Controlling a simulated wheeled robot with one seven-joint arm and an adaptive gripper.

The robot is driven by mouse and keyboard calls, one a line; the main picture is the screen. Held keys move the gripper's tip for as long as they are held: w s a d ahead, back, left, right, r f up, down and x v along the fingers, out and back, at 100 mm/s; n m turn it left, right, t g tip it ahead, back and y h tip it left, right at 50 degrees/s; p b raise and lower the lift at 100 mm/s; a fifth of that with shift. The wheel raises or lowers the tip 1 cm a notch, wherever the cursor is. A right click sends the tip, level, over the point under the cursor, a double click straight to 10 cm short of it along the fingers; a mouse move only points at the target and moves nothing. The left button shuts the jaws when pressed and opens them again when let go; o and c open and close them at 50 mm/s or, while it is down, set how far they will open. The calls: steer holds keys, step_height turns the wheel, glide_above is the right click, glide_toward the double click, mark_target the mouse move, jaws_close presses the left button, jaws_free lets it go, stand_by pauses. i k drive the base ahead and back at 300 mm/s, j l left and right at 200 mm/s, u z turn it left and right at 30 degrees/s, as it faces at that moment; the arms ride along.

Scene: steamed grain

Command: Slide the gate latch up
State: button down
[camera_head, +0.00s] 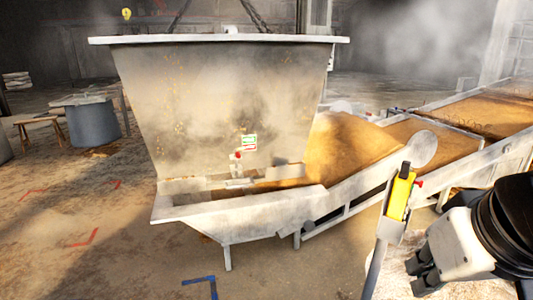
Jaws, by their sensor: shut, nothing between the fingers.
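A big grey hopper (215,100) hangs on chains. Low on its front is a small pale latch (236,167) with a red part on top, taken to be the gate latch. A small green, white and red sign (249,142) is just to its right. Steam blurs the latch's details. My gripper (421,277) is at the lower right, shut and empty. It is well to the right of the latch and lower in the picture, apart from it.
A pale trough (245,215) on legs sits under the hopper. A conveyor with brown grain (350,143) runs to the right. A post with a yellow box (400,195) stands between my gripper and the hopper. The floor at the front left is clear.

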mark_target(237, 154)
steer(key=i+j+u, duration=0.4)
steer(key=i+u, duration=0.2)
steer(key=i, duration=0.25)
steer(key=i+u, duration=0.3)
steer(key=i, duration=0.15)
steer(key=i+j+z, duration=0.15)
steer(key=i+z, duration=0.2)
steer(key=i, duration=0.15)
steer(key=i+j+z, duration=0.35)
steer(key=i, duration=0.15)
steer(key=i+j+z, duration=0.4)
steer(key=i+l, duration=0.05)
steer(key=l, duration=0.05)
